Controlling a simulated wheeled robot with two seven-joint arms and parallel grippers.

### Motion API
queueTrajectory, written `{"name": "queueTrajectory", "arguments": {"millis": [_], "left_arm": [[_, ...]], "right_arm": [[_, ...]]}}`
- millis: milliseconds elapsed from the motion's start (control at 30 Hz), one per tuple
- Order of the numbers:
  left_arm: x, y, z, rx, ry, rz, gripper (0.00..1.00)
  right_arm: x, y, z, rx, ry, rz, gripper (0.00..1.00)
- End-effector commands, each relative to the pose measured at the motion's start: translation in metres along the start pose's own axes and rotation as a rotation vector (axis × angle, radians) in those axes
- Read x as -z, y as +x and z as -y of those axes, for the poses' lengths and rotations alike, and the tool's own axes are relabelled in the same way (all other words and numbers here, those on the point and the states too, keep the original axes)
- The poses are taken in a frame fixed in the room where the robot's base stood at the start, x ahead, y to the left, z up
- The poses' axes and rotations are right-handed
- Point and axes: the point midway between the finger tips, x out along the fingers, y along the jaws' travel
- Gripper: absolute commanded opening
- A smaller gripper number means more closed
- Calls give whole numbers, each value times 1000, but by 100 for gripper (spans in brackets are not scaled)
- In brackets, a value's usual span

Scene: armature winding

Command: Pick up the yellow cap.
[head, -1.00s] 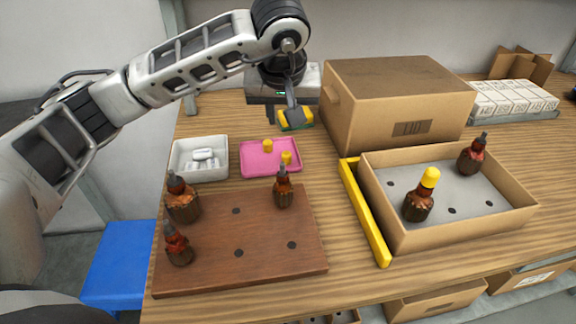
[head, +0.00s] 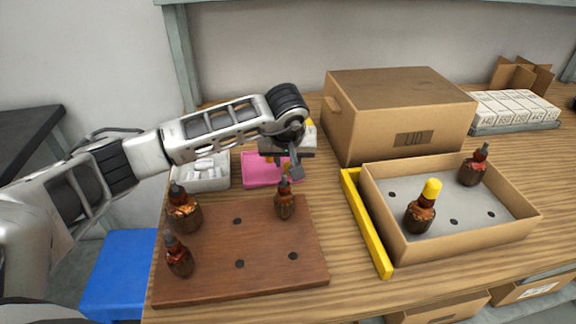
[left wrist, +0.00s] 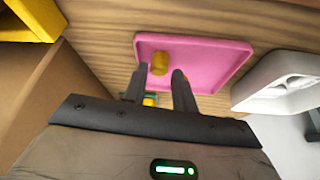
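The pink tray (head: 256,180) holds small yellow caps and lies on the table behind the brown board. In the left wrist view, one yellow cap (left wrist: 159,63) stands in the tray (left wrist: 212,52), seen between my fingertips. A bit of a second yellow cap shows beside the right-hand finger. My left gripper (head: 291,172) points down over the tray's right part and hides most of the caps in the head view. In the left wrist view its two fingers (left wrist: 160,76) are apart, with nothing clearly held. My right gripper is not in view.
The brown board (head: 215,270) holds three dark armatures; one (head: 284,203) stands close to my left gripper. The white tray (head: 212,184) is left of the pink one. A closed cardboard box (head: 370,135), yellow bar (head: 366,225) and open box (head: 440,240) are to the right.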

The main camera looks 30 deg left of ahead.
Motion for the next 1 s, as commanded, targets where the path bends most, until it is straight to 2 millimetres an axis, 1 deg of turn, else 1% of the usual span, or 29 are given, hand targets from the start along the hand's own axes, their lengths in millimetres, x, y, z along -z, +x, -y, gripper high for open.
{"name": "queueTrajectory", "arguments": {"millis": [33,167,400,433,467,500,533,867,1000], "left_arm": [[-1,8,0,1,-1,4,28],[0,21,0,1,-1,1,28],[0,23,0,-1,0,-1,28],[0,23,0,-1,0,-1,25],[0,23,0,-1,0,-1,16],[0,23,0,-1,0,-1,5],[0,23,0,-1,0,-1,0],[0,22,0,-1,0,-1,0],[3,19,0,-1,-1,-3,0]], "right_arm": [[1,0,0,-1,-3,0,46],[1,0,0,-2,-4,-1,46],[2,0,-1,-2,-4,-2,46],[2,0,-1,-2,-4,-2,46],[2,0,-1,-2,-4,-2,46],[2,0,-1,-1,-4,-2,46],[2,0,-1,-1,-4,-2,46],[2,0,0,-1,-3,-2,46],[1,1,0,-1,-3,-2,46]]}}
